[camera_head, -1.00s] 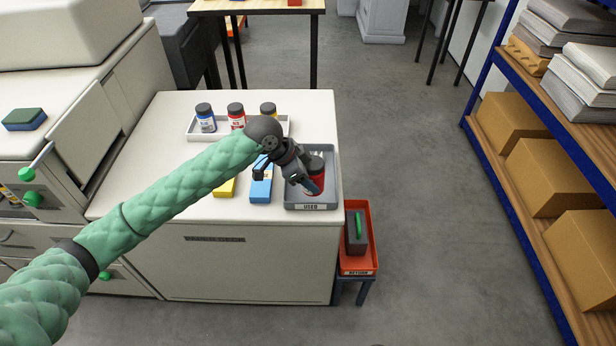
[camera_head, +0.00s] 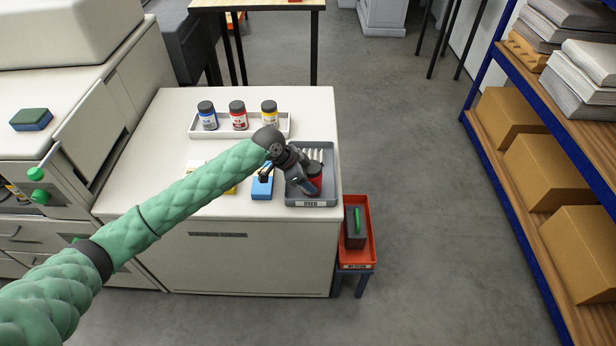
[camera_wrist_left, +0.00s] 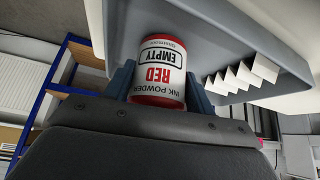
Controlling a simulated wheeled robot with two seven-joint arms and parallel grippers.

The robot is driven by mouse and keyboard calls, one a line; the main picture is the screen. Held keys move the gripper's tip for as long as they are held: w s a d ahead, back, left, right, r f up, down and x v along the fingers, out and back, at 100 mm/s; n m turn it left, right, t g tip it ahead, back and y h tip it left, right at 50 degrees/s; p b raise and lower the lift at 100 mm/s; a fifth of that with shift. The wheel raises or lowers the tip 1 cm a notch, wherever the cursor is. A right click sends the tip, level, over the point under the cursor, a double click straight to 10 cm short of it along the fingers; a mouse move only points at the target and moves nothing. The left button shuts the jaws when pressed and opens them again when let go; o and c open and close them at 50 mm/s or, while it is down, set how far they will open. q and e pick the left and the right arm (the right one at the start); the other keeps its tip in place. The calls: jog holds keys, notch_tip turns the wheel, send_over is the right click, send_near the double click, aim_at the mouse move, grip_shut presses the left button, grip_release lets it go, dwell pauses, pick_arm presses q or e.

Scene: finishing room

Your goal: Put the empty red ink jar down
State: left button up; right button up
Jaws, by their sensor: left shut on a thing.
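The empty red ink jar (camera_head: 315,181) has a dark lid and stands roughly upright within the grey tray marked USED (camera_head: 331,200). My left gripper (camera_head: 306,184) is shut on it, reaching in from the left. In the left wrist view the jar (camera_wrist_left: 157,72), labelled RED EMPTY, sits between the two blue fingers, with the tray (camera_wrist_left: 205,35) around it. I cannot tell whether its base touches the tray floor. My right gripper is out of view.
White strips (camera_head: 316,155) stand in the tray behind the jar. A blue box (camera_head: 262,187) is left of the tray. A white tray (camera_head: 285,130) holds blue, red and yellow jars. A red tray (camera_head: 357,264) stands lower, right of the cabinet.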

pick_arm(q)
jog(key=shift+f, duration=0.2)
jog(key=o, duration=1)
jog(key=shift+o, duration=0.2)
jog(key=shift+r, duration=0.1)
jog(key=shift+a+r, duration=0.3)
jog(key=shift+r, duration=0.1)
jog(key=b+v, duration=0.3)
jog(key=v, duration=0.8)
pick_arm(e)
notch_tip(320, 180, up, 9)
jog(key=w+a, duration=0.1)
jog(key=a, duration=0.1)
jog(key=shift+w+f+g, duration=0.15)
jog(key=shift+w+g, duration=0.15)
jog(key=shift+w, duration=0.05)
pick_arm(q)
jog(key=shift+r, duration=0.1)
